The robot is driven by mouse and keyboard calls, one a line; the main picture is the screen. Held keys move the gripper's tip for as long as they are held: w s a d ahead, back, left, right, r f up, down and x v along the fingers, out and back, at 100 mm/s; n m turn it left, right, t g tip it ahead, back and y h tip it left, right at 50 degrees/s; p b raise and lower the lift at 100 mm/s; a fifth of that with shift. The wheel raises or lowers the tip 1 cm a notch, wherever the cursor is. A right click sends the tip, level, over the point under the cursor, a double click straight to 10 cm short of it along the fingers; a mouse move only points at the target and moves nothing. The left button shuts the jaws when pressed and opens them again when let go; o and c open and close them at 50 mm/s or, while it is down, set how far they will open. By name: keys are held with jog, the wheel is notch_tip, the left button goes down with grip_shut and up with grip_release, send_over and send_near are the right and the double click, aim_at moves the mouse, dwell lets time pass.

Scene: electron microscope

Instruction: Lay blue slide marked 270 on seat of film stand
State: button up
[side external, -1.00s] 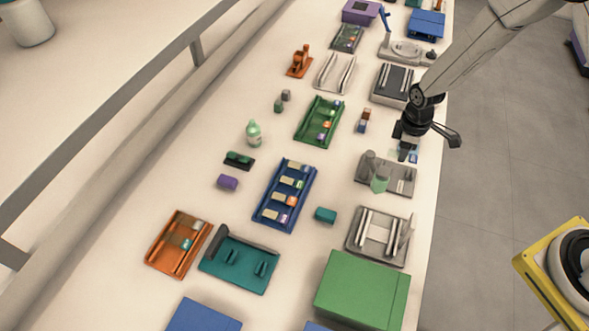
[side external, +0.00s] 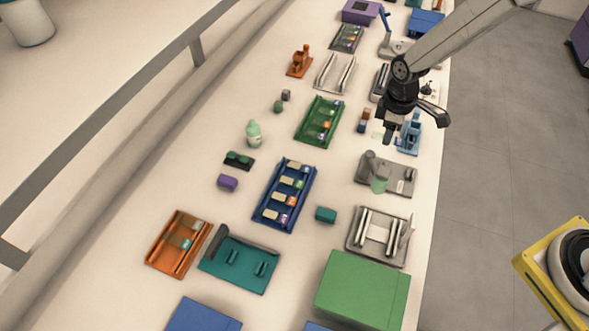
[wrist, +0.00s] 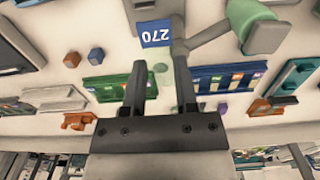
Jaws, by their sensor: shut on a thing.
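The slide with a blue label marked 270 (wrist: 157,33) shows at the top middle of the wrist view, between my gripper's fingers. My gripper (wrist: 160,62) is shut on it. In the side view my gripper (side external: 388,138) points down above the right part of the bench, and a pale part of the slide (side external: 377,135) shows at its left. A blue stand (side external: 408,136) is just right of the gripper, partly behind it. I cannot tell for certain whether this is the film stand, and its seat is not clear.
A grey device with a green part (side external: 380,172) stands just in front of the gripper. A green rack (side external: 320,122) and a blue rack (side external: 285,194) with slides lie to the left. Small red and blue blocks (side external: 364,120) sit close by.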

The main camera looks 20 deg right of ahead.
jog(key=a, duration=2.2)
jog(key=s+a, duration=0.5)
jog(key=a, duration=0.3)
jog(key=s+a, duration=0.4)
jog(key=a, duration=0.5)
jog(key=shift+m, duration=0.4)
jog(key=shift+s+a+f, duration=0.1)
jog(key=shift+s+f, duration=0.05)
jog(key=shift+f, duration=1.1)
jog(key=shift+s+a+f, duration=0.1)
jog(key=shift+s+f, duration=0.05)
jog(key=shift+f, duration=1.1)
jog(key=shift+f, duration=0.2)
jog(key=shift+f, duration=3.05)
jog(key=shift+f, duration=0.25)
